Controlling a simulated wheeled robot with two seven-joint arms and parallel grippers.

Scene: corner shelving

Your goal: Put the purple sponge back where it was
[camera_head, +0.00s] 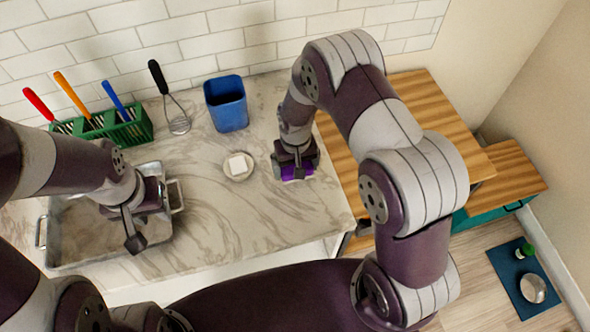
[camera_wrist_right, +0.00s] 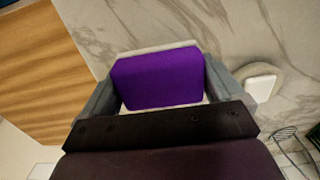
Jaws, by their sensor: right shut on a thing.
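The purple sponge (camera_head: 297,172) is at the right part of the marble counter, between the fingers of my right gripper (camera_head: 296,168). In the right wrist view the sponge (camera_wrist_right: 158,79) fills the gap between the two grey fingers of my right gripper (camera_wrist_right: 160,88), which is shut on it. A pale edge shows along the sponge's far side; I cannot tell if it is part of the sponge or something under it. Whether the sponge touches the counter is unclear. My left gripper (camera_head: 138,226) hangs over the metal tray, with nothing visible in it; its finger gap is unclear.
A small round dish (camera_head: 230,172) with a white block (camera_head: 238,165) lies left of the sponge. The metal tray (camera_head: 52,258) is at left. A wooden top (camera_head: 440,117) adjoins right.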

